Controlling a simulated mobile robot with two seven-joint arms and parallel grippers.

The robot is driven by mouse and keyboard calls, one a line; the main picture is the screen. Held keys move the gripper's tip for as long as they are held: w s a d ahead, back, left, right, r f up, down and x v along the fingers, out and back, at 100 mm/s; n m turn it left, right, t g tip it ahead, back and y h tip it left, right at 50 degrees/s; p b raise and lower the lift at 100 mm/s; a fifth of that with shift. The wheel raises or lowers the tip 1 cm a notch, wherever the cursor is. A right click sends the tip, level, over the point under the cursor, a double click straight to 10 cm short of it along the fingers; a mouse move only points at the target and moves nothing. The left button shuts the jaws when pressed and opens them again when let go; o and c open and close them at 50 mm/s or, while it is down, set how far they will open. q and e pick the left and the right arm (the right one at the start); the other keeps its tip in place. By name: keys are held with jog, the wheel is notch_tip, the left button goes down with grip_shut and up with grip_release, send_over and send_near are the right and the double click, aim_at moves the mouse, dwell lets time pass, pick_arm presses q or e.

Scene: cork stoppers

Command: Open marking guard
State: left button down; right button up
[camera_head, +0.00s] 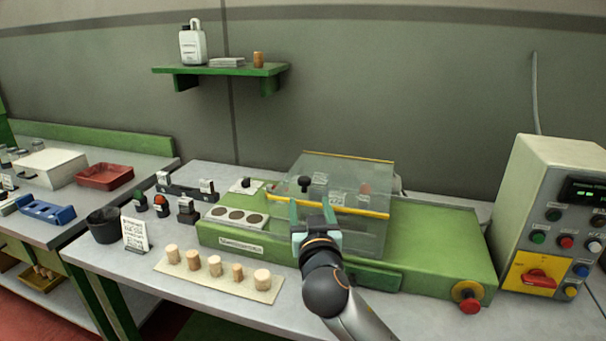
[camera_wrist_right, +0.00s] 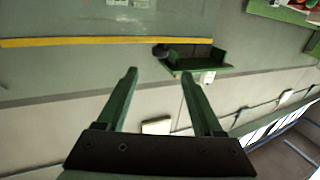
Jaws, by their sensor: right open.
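The marking guard (camera_head: 350,178) is a clear, tilted cover with yellow edging on the green marking machine (camera_head: 435,240). A black knob (camera_head: 305,184) shows at its front left, near the lower yellow bar. My right gripper (camera_head: 311,206) is open and empty in front of this bar, fingers pointing at the guard. The guard looks lowered over the machine. My left gripper is out of view.
Several corks (camera_head: 214,266) stand on a pale board at the front left. A tray with round dark spots (camera_head: 237,217) lies on the machine's left end. A red stop button (camera_head: 469,306) is at its front right. A control box (camera_head: 550,215) stands at the right.

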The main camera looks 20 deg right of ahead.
aim_at(305, 182)
jog(key=p+x, duration=0.1)
jog(key=x, duration=1)
jog(key=shift+w+r, duration=0.1)
jog(key=shift+w, duration=0.25)
grip_shut()
dwell(0.3)
dwell(0.9)
